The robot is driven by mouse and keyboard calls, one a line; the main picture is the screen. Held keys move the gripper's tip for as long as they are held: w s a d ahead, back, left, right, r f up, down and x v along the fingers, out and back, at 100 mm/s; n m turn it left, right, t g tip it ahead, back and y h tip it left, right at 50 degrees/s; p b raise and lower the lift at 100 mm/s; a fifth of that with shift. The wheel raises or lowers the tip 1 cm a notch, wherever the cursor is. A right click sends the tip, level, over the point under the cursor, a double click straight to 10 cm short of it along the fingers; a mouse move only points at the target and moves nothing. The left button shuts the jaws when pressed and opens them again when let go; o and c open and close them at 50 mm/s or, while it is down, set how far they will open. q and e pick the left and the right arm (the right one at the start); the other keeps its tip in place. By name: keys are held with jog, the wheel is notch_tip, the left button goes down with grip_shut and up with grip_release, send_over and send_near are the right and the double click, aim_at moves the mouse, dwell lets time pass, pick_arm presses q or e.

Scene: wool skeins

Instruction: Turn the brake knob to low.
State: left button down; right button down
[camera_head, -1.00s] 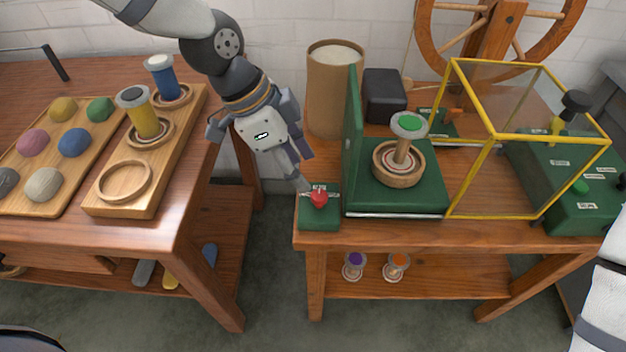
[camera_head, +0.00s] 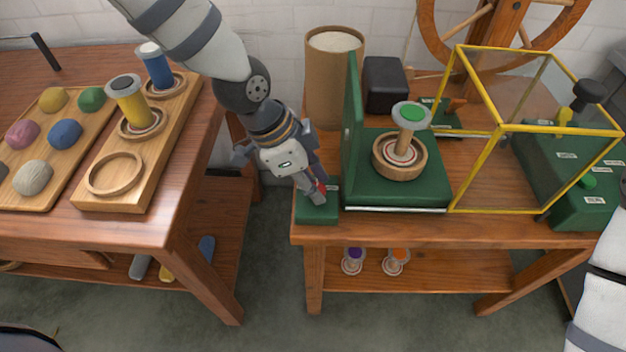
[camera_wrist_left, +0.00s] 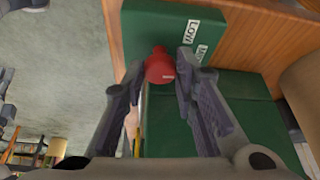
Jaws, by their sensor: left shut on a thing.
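The red brake knob (camera_wrist_left: 159,68) sits on a small green box (camera_head: 317,213) at the front left corner of the right-hand bench. In the wrist view a white "LOW" label (camera_wrist_left: 193,31) is on the box, with a second label beside it that I cannot read surely. My left gripper (camera_head: 318,194) reaches down over the box, its fingers on either side of the knob. The wrist view shows the knob between the fingertips (camera_wrist_left: 162,64). In the head view the fingers hide most of the knob. My right gripper is out of view.
A green upright panel (camera_head: 352,135) and a bobbin (camera_head: 411,115) on a spindle stand right of the box. A yellow-framed guard (camera_head: 500,130) is farther right. A brown cylinder (camera_head: 322,95) stands behind. A gap separates this bench from the left table (camera_head: 120,228).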

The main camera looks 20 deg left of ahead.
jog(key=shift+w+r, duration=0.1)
pick_arm(q)
jog(key=shift+r+n+t+p, duration=0.2)
jog(key=shift+n+t+p, duration=0.3)
jog(key=shift+n, duration=0.4)
jog(key=shift+s+n+y, duration=0.1)
jog(key=shift+n+y, duration=0.2)
jog(key=shift+n, duration=0.1)
jog(key=shift+f+n+y+p, duration=0.15)
jog(key=shift+n+y+p, duration=0.25)
jog(key=shift+n, duration=0.5)
jog(key=n, duration=0.1)
jog(key=n+t, duration=0.1)
jog(key=n, duration=0.1)
jog(key=shift+s+d+f+n+y, duration=0.1)
jog(key=shift+d+n+y, duration=0.05)
jog(key=shift+n+y, duration=0.2)
jog(key=shift+d+n+t+y, duration=0.1)
jog(key=shift+n+t+y, duration=0.45)
jog(key=shift+n, duration=1.4)
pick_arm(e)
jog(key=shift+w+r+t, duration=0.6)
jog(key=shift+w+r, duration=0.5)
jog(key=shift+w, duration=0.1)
pick_arm(q)
jog(key=shift+g+y, duration=0.25)
jog(key=shift+y, duration=0.05)
